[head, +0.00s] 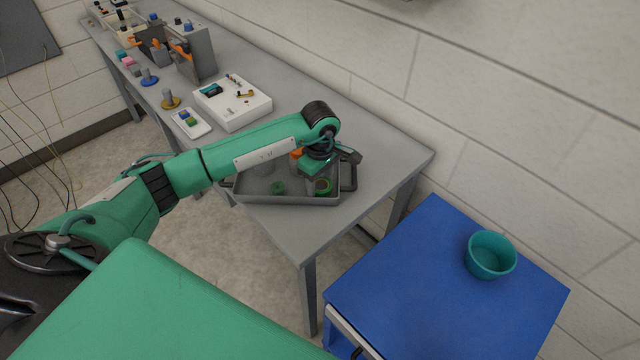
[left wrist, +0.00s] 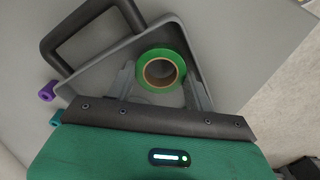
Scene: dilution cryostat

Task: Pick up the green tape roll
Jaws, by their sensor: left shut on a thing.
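The green tape roll (head: 323,187) is at the right end of the grey tray (head: 290,200) on the bench. In the left wrist view the green tape roll (left wrist: 150,55) shows its tan core, with the tray wall around it. My left gripper (head: 321,184) points down into the tray and is shut on the roll. In the left wrist view the fingers of my left gripper (left wrist: 160,88) lie on both sides of it. I cannot tell whether the roll touches the tray floor. My right gripper is not in view.
A white instrument box (head: 232,103) stands further back on the bench. A teal bowl (head: 489,256) stands on a blue-topped cart (head: 430,290) at right.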

